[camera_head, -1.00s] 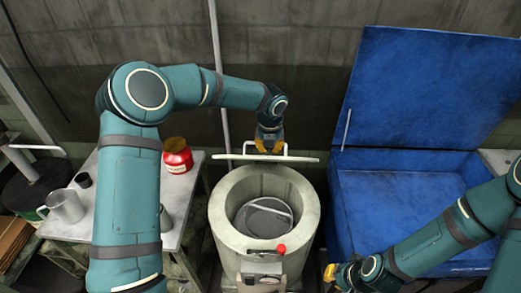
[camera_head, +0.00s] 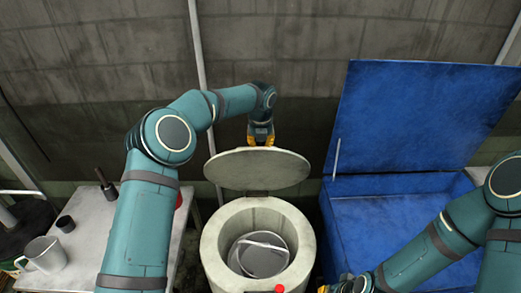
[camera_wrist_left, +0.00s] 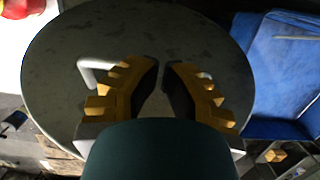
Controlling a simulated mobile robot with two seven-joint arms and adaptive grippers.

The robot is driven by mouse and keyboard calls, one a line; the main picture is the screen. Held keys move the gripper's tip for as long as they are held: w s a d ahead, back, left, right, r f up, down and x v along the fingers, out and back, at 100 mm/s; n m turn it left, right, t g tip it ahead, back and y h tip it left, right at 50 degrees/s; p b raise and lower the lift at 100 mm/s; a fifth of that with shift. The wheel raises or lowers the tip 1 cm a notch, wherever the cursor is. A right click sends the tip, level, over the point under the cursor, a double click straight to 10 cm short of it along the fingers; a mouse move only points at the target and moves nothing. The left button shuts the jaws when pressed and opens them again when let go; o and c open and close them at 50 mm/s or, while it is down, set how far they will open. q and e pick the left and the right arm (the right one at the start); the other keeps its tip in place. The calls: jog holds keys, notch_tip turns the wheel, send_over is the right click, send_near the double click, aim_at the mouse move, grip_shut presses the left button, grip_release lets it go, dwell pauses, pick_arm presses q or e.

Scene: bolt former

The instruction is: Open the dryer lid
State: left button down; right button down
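The dryer (camera_head: 215,243) is a round pale drum with a dark-grey metal basket (camera_head: 258,257) inside. Its round lid (camera_head: 257,170) is tilted up at the back, underside facing me. In the left wrist view the lid (camera_wrist_left: 60,60) shows its top with a white bar handle (camera_wrist_left: 97,65). My left gripper (camera_head: 260,140) is behind the lid's upper edge. In its wrist view its fingers (camera_wrist_left: 161,72) stand slightly apart over the handle's middle, which they hide; contact is unclear. My right gripper (camera_head: 335,285) is low beside the drum, partly cut off.
A blue bin (camera_head: 350,215) with its lid raised stands at right. A red button (camera_head: 279,289) is on the dryer's front. The wall is close behind.

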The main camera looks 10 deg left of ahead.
pick_arm(q)
jog(key=shift+w+a+r, duration=0.1)
jog(key=shift+w, duration=0.2)
dwell(0.4)
